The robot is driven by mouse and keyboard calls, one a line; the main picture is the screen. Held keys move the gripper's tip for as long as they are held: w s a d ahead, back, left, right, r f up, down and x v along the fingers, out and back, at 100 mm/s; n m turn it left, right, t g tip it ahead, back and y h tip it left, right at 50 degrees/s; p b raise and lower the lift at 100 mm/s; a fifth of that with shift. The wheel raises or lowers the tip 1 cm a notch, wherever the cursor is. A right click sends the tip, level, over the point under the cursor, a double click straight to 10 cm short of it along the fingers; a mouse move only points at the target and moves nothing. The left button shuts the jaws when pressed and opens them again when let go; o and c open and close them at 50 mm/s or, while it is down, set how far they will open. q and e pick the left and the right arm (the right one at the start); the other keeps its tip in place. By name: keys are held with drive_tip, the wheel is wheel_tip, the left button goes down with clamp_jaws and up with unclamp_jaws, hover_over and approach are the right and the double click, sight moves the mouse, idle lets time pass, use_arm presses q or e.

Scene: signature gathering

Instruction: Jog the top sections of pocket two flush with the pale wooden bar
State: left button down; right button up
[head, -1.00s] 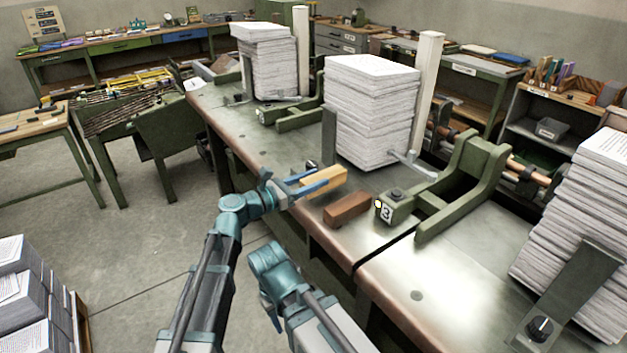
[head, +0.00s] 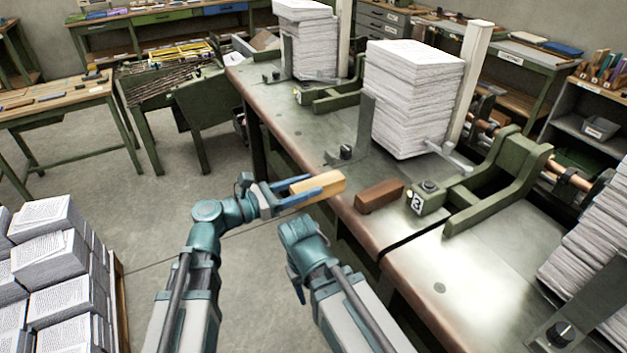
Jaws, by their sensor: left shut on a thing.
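My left gripper (head: 316,190) is shut on the pale wooden bar (head: 322,182), holding it level at the bench's front edge. The bar is clear of every paper stack. The middle stack (head: 412,105) stands tall on the bench, between a grey upright plate and a white post; its layers look slightly uneven. Another stack (head: 312,45) stands farther back, and a leaning one (head: 595,250) is at the right, partly cut off. The only readable pocket number is a 3 on the green bracket (head: 428,196). My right gripper (head: 298,240) is low in front of the bench; its jaws are unclear.
A brown block (head: 379,196) lies on the metal bench (head: 440,290) between the bar and the bracket. Grey plates and a clamp arm (head: 450,157) stand close to the middle stack. Paper piles (head: 55,270) sit at the lower left.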

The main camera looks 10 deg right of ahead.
use_arm(q)
drive_tip(key=shift+s+a, duration=0.1)
drive_tip(key=shift+a, duration=0.05)
wheel_tip(320, 180, up, 6)
drive_tip(key=p, duration=0.6)
drive_tip(key=shift+f, duration=0.1)
